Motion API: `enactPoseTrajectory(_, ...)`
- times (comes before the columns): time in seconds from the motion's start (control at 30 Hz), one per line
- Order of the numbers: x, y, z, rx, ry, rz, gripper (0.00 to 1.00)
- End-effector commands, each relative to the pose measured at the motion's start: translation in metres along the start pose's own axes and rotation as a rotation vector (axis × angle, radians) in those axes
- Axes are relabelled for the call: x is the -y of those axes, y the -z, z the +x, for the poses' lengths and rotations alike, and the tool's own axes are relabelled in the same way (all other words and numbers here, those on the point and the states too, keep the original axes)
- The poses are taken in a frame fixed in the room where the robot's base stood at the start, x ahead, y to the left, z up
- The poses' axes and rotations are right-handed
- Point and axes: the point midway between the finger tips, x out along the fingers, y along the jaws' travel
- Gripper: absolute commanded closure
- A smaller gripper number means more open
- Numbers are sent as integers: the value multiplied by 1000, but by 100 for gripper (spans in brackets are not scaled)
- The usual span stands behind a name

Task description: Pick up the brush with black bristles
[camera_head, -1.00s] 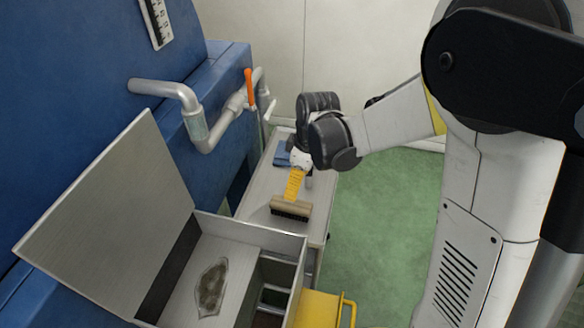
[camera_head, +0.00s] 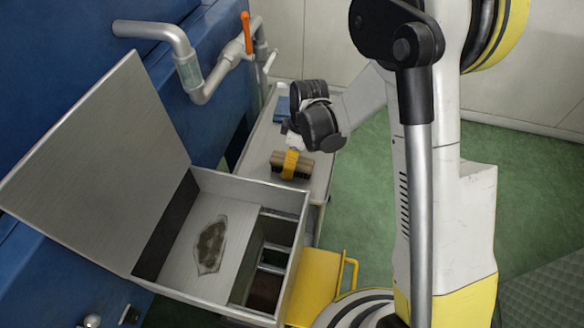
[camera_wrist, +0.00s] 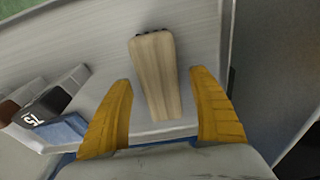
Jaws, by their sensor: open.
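The brush (camera_head: 305,167) has a pale wooden block, and it lies on the narrow light-grey bench (camera_head: 259,146). In the wrist view the brush (camera_wrist: 153,72) lies lengthwise between my two yellow fingers, with a little black bristle showing at its far end. Most of its bristles are hidden. My gripper (camera_wrist: 162,80) is open, with a gap on each side of the wood. In the head view a yellow finger of my gripper (camera_head: 290,164) covers the middle of the brush.
A blue cloth-like item (camera_wrist: 64,130) and small dark and brown blocks (camera_wrist: 50,103) lie left of the brush in the wrist view. A metal box (camera_head: 252,190) with a raised lid stands in front. A pipe (camera_head: 196,85) with an orange handle runs along the blue machine.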

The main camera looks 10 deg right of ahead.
Motion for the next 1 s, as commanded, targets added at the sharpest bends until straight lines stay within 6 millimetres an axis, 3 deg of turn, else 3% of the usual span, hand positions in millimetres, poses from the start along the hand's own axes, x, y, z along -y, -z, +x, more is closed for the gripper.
enactPoseTrajectory(0.07,0,0,8,0,0,0,30)
enactPoseTrajectory(0.27,0,0,7,0,0,0,32)
enactPoseTrajectory(0.4,0,0,7,0,0,0,74)
enactPoseTrajectory(0.47,0,0,7,0,0,0,89)
enactPoseTrajectory(0.83,0,0,6,0,0,0,89)
enactPoseTrajectory(1.0,0,2,-6,0,0,0,89)
